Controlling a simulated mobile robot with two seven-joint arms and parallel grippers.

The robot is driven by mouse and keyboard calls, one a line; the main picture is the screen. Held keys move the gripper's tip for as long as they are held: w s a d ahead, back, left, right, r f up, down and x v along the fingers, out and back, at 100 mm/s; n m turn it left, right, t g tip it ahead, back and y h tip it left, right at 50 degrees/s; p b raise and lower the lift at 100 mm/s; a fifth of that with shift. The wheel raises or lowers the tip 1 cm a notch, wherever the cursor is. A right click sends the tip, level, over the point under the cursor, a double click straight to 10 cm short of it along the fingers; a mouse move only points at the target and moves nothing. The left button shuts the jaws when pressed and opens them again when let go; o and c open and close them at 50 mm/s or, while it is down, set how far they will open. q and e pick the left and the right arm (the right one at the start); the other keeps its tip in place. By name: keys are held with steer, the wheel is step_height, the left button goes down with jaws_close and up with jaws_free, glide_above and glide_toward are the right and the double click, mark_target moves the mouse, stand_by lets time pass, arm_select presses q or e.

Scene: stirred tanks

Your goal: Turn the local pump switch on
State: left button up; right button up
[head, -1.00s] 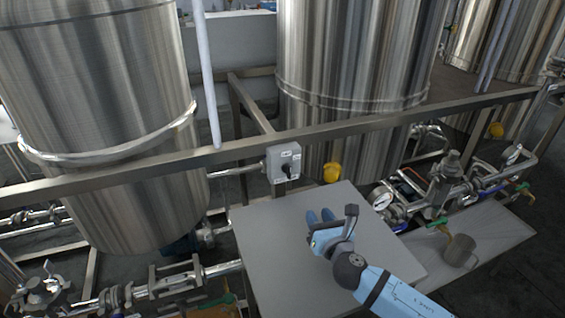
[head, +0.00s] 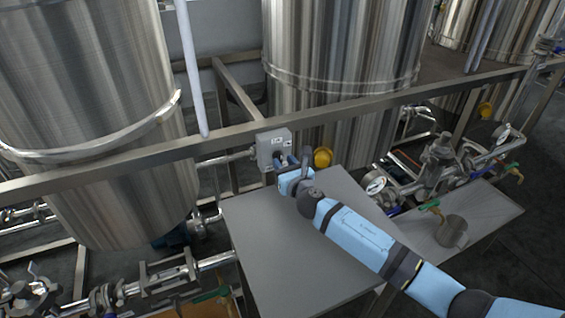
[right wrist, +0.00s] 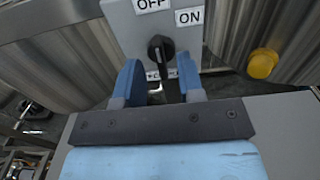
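The pump switch is a grey box (head: 270,144) on the steel rail, and it also shows in the right wrist view (right wrist: 120,32). Its front has "OFF" and "ON" labels. The black knob (right wrist: 160,50) stands nearly upright, its upper end below and between the two labels. My right gripper (head: 284,165) is in front of the box. In the right wrist view its two blue fingers (right wrist: 159,80) are apart, one on each side of the knob's lower area, with nothing between them gripped. I cannot tell whether they touch the box. My left gripper is not in view.
A grey table top (head: 290,240) lies below the switch. A yellow knob (head: 323,157) is just right of the box. A metal mug (head: 452,231), gauges (head: 375,184) and valves stand at right. Steel tanks (head: 345,70) rise behind the rail (head: 350,122).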

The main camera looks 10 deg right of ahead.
steer(key=shift+w+a, duration=0.15)
steer(key=shift+w, duration=0.65)
jaws_close()
steer(key=shift+m, duration=0.4)
steer(key=m, duration=0.4)
steer(key=shift+f+m, duration=0.1)
steer(key=shift+m, duration=0.2)
steer(key=m, duration=0.6)
steer(key=shift+d+b, duration=0.25)
steer(key=shift+b, duration=0.15)
steer(key=shift+m, duration=0.4)
